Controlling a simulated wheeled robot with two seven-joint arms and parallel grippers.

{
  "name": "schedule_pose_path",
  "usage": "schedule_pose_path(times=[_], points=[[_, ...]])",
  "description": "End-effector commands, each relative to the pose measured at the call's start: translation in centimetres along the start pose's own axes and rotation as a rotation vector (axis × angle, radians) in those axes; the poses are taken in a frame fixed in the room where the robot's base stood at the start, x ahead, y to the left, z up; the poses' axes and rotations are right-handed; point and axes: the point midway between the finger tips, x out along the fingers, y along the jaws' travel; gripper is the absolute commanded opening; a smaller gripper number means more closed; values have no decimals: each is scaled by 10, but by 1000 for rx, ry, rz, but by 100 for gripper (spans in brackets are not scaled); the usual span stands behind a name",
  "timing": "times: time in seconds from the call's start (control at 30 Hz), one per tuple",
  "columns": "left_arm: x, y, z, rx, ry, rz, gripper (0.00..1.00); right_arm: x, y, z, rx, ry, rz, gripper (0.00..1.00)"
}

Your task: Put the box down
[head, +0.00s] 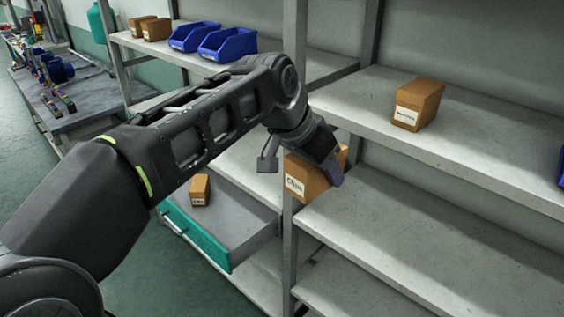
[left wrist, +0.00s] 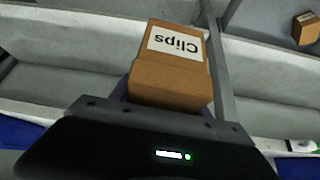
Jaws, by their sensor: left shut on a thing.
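A brown box with a white label (head: 303,182) is held by my left gripper (head: 328,168) in the head view, beside a grey shelf post. In the left wrist view the same box (left wrist: 172,72) sits at the jaws, and its label reads "Clips". My left gripper is shut on it. The box is in front of the middle shelf (head: 400,230); whether it touches the shelf board or the post I cannot tell. My right gripper is in neither view.
Another labelled brown box (head: 418,104) stands on the upper right shelf. Blue bins (head: 228,44) and brown boxes (head: 150,27) stand on the upper left shelf. The middle right shelf is bare.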

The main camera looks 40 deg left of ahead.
Motion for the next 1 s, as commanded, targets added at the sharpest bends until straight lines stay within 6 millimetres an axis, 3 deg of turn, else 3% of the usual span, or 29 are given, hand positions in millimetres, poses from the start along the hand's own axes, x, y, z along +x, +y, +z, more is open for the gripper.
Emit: schedule_pose_path(times=[0.27, 0.4, 0.5, 0.67, 0.9, 1.0], points=[[96, 47, -1, 79, -10, 48, 4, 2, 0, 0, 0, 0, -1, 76], [150, 89, 9, 143, -10, 87, 4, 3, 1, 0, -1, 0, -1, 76], [174, 115, 16, 179, -4, 114, 4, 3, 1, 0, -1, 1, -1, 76], [189, 134, 22, 202, 6, 138, 4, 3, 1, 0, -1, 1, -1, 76], [190, 135, 22, 204, 8, 138, 4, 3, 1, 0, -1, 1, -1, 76], [190, 135, 21, 204, 8, 138, 4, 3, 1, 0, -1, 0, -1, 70]])
